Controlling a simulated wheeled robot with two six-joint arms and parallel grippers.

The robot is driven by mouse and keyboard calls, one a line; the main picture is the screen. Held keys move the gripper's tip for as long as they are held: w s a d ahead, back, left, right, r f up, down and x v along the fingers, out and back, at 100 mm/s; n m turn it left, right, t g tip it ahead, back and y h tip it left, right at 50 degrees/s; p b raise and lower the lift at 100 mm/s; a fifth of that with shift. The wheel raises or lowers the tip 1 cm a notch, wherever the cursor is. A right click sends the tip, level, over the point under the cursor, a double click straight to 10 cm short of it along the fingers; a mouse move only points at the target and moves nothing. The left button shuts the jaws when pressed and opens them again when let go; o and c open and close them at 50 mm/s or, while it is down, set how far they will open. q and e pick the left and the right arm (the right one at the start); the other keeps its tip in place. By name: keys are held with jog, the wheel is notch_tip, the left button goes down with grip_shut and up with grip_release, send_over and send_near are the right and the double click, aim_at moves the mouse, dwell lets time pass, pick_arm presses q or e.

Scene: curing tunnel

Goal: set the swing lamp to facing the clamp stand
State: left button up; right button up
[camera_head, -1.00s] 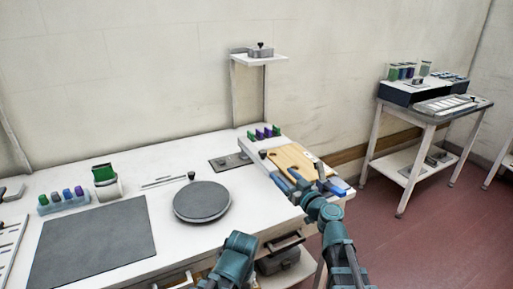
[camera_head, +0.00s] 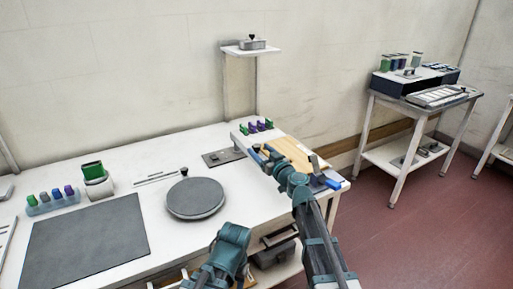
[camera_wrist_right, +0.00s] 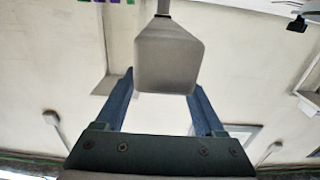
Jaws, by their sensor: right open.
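I cannot tell for sure which thing is the swing lamp or the clamp stand. My right gripper (camera_head: 260,152) is at the left edge of the board-topped tray at the table's right end, where it hides a small dark knob. In the right wrist view, a grey tapered head (camera_wrist_right: 168,60) on a thin stem stands between the two blue fingers of the right gripper (camera_wrist_right: 161,84). The fingers are spread to either side of it; contact is not clear. A teal arm part of mine shows at the bottom, but no left gripper shows.
A wooden board (camera_head: 297,151) lies beside green and purple vials (camera_head: 257,126). A raised shelf (camera_head: 246,51) holds a grey, knobbed piece. A round grey turntable (camera_head: 195,198) and dark mat (camera_head: 85,240) lie on the table. A second cart (camera_head: 385,160) stands at right.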

jog(key=shift+x, duration=1.55)
grip_shut()
